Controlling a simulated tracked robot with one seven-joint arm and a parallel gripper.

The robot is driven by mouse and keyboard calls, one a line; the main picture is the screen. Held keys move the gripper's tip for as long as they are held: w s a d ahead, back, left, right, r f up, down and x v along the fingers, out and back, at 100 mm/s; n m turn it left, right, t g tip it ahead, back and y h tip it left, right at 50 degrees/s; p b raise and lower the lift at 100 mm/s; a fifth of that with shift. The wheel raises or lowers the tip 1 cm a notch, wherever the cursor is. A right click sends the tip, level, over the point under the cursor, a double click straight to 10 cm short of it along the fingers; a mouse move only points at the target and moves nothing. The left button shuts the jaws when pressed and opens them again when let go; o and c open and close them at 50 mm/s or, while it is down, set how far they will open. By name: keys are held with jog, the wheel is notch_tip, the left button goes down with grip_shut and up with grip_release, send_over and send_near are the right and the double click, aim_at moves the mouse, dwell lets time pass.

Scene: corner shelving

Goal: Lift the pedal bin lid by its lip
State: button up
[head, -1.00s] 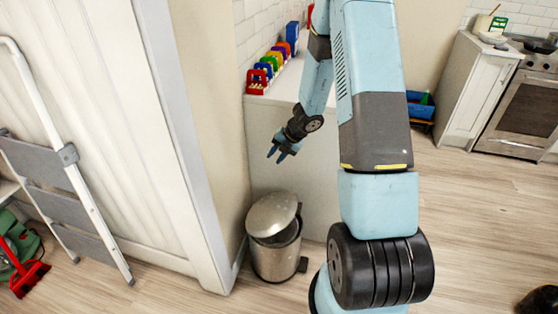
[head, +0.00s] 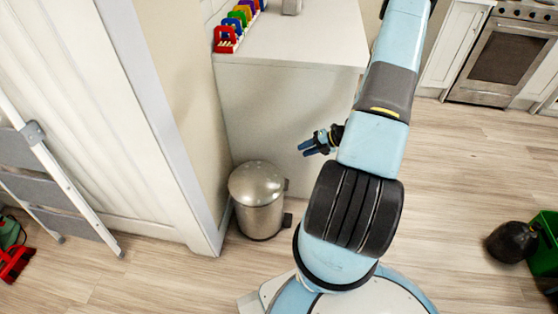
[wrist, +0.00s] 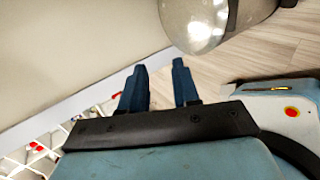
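The pedal bin (head: 260,218) is a brushed-metal cylinder standing on the floor against the wall corner. Its domed lid (head: 256,181) lies down on the rim, with no open gap showing. A dark pedal shows at the bin's right foot. My gripper (head: 307,147) is to the right of the lid and higher in the head view, apart from it. In the wrist view my gripper (wrist: 158,66) has its two blue fingers spread with nothing between them. The shiny bin (wrist: 205,22) shows beyond the fingers at the upper right, partly cut off by the frame.
A white counter (head: 295,38) with a row of coloured racks (head: 236,25) stands behind the bin. A door frame is to the bin's left, with a folding step ladder (head: 55,170) farther left. Open wooden floor lies to the right, with a black rounded object (head: 511,241) and a green crate (head: 545,240).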

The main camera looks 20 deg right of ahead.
jog(key=x, duration=1.3)
jog(key=shift+a+f, duration=0.25)
jog(key=shift+w, duration=0.15)
grip_shut()
dwell(0.9)
jog(key=c, duration=0.5)
grip_release()
jog(key=o, duration=0.5)
jog(key=shift+d, duration=0.1)
jog(key=v, duration=1.3)
jog(key=shift+s+d+r, duration=0.15)
jog(key=shift+s+d, duration=0.05)
